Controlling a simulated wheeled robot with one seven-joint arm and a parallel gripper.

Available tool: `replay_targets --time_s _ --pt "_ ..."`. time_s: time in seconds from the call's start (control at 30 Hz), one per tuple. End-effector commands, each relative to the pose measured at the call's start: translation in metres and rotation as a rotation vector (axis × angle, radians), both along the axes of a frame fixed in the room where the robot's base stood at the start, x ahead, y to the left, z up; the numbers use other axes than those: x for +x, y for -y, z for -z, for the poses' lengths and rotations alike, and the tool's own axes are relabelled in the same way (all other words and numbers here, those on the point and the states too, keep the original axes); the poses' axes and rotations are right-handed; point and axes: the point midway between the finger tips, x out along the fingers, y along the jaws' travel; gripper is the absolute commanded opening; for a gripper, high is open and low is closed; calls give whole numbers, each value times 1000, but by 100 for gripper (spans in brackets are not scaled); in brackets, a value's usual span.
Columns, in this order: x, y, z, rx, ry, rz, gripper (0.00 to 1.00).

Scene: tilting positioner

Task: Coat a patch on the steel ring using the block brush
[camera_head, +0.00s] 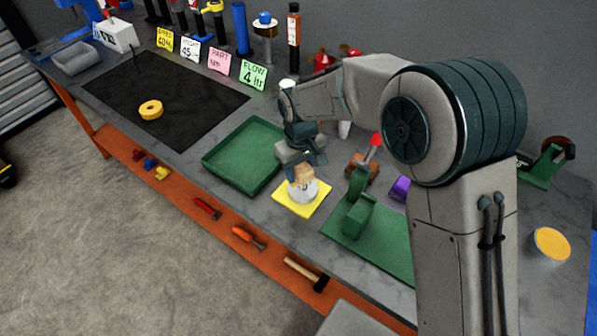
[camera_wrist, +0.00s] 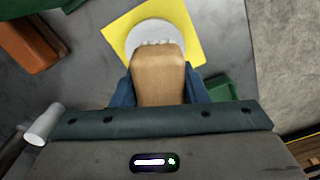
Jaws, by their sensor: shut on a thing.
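My gripper (camera_head: 302,163) is shut on the block brush (camera_head: 301,174), a tan wooden block. In the wrist view the brush (camera_wrist: 158,78) sits between the dark fingers, with a row of pale bristles at its far end. The bristle end is over a round, pale grey dish-like thing (camera_wrist: 152,30) on a yellow square (camera_wrist: 190,20); whether it touches is unclear. The head view shows the round thing (camera_head: 309,192) just below the brush. I cannot make out a clear steel ring; a yellow ring (camera_head: 150,110) lies on the black mat.
An empty green tray (camera_head: 212,166) lies left of the yellow square. A green stand (camera_head: 357,215) on a green base and a brown block with a red-topped handle (camera_head: 374,143) are to the right. A tin with yellow top (camera_head: 552,243) stands at far right.

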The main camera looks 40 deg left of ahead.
Motion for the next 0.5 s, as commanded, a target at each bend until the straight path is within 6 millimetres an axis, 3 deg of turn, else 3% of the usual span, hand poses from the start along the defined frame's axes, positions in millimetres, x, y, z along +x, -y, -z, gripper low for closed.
replay_targets --time_s 0.3,0.5 --pt "4 3 -33 1 0 9 18" --pt "5 4 -43 0 0 12 18"
